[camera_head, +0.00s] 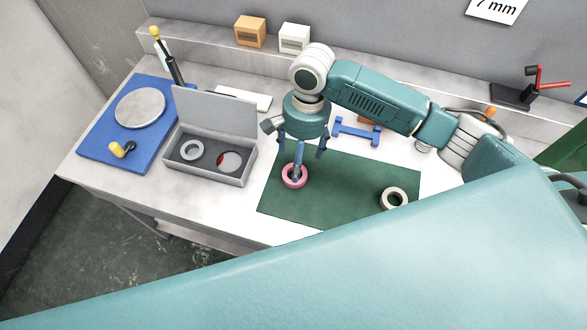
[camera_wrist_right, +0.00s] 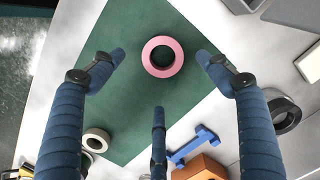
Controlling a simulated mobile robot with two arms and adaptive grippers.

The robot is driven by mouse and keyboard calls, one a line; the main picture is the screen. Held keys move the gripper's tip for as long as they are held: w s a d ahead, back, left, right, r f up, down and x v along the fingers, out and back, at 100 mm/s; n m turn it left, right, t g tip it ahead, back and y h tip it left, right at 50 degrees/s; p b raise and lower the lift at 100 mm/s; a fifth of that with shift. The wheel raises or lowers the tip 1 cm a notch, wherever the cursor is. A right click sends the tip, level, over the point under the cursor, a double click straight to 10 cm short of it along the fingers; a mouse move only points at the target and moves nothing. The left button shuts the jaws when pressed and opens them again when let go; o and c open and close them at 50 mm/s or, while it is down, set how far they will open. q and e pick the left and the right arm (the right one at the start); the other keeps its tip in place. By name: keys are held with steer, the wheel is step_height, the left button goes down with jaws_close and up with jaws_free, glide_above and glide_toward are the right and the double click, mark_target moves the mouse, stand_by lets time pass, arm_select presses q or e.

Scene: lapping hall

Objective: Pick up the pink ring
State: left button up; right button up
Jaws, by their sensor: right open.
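The pink ring (camera_head: 294,185) lies flat near the left end of the green mat (camera_head: 340,205). In the wrist view the pink ring (camera_wrist_right: 162,73) shows whole, with mat visible through its hole. My right gripper (camera_head: 300,155) is above it, its three blue fingers spread. In the head view one finger passes in front of the ring and hides part of it. In the wrist view the right gripper (camera_wrist_right: 160,75) has its fingertips around the ring's outline with gaps, and nothing between them is held. My left gripper is not in view.
A cream ring (camera_head: 384,198) lies at the mat's right. A grey open box (camera_head: 210,174) with discs stands to the left, beside a blue board (camera_head: 95,140). A blue bracket (camera_head: 356,133) lies behind the mat. The mat between the rings is clear.

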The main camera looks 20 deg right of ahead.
mark_target(289, 168)
steer(key=shift+s+f, duration=0.15)
steer(key=shift+f, duration=0.35)
steer(key=shift+a+f, duration=0.1)
steer(key=shift+f, duration=0.2)
steer(key=f, duration=0.1)
steer(key=f+p, duration=0.1)
steer(key=f, duration=0.2)
steer(key=shift+a+f, duration=0.15)
steer(key=shift+a, duration=0.25)
steer(key=shift+f+p, duration=0.3)
steer(key=shift+f, duration=0.15)
steer(key=c, duration=1.3)
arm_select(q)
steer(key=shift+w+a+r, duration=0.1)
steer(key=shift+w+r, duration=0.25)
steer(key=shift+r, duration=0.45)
